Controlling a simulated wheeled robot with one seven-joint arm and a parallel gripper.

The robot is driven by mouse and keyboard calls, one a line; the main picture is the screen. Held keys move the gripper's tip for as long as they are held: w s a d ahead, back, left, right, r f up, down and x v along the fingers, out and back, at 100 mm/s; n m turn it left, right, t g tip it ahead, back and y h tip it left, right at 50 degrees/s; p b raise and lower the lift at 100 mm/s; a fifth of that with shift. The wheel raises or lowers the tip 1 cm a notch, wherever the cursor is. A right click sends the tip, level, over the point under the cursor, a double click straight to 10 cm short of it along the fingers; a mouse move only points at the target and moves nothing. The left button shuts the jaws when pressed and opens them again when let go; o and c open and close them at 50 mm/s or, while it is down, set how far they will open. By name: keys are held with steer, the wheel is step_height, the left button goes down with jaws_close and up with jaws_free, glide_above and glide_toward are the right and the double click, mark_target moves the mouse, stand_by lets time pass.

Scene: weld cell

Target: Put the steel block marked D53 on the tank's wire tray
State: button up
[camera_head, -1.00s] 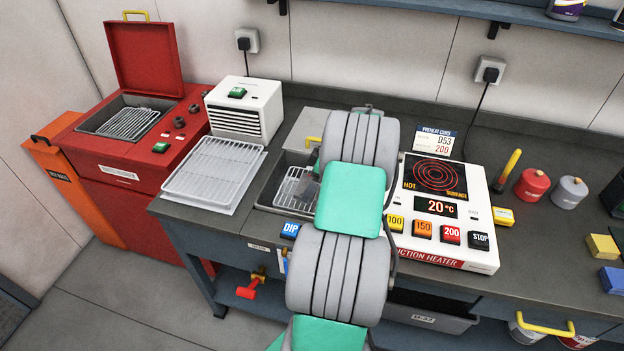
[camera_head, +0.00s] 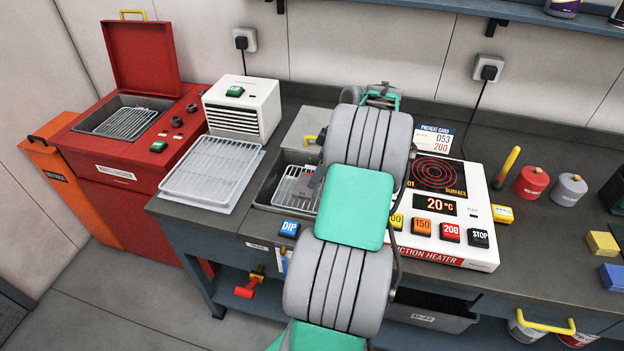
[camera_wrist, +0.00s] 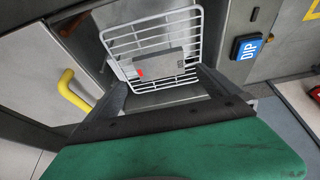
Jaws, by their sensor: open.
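A grey steel block (camera_wrist: 170,62) with a small red mark lies on the white wire tray (camera_wrist: 112,45) in the tank, in the wrist view. I cannot read a D53 marking on it. My gripper (camera_wrist: 162,80) is open, its dark fingers apart on the near side of the block. The block appears clear of both fingers. In the head view the tank's wire tray (camera_head: 292,186) shows left of my arm, which hides part of the tank and most of my gripper. The blue DIP button (camera_head: 289,229) is on the tank's front; it also shows in the wrist view (camera_wrist: 247,47).
The induction heater (camera_head: 478,205) reads 20 °C, right of my arm. A card (camera_head: 433,140) behind it reads D53, 200. A wire rack (camera_head: 212,170) lies left of the tank, before a white vented box (camera_head: 243,108). An open red box (camera_head: 100,150) stands farther left.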

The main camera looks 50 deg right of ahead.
steer(key=a+v, duration=0.1)
steer(key=v, duration=0.4)
steer(key=w+a+r+m, duration=0.1)
steer(key=w+a+r, duration=0.1)
steer(key=a, duration=0.7)
steer(key=w+a+r+m+h, duration=0.1)
steer(key=w+a+r, duration=0.15)
steer(key=a, duration=0.55)
steer(key=w+a+r, duration=0.2)
steer(key=a, duration=0.7)
steer(key=s+a+f+m+h, duration=0.1)
steer(key=s+a+f+m, duration=0.1)
steer(key=s+a, duration=0.9)
steer(key=a+m, duration=0.1)
steer(key=a, duration=0.1)
steer(key=shift+s+a+f, duration=0.2)
steer(key=shift+s+a, duration=0.05)
steer(key=shift+a, duration=0.1)
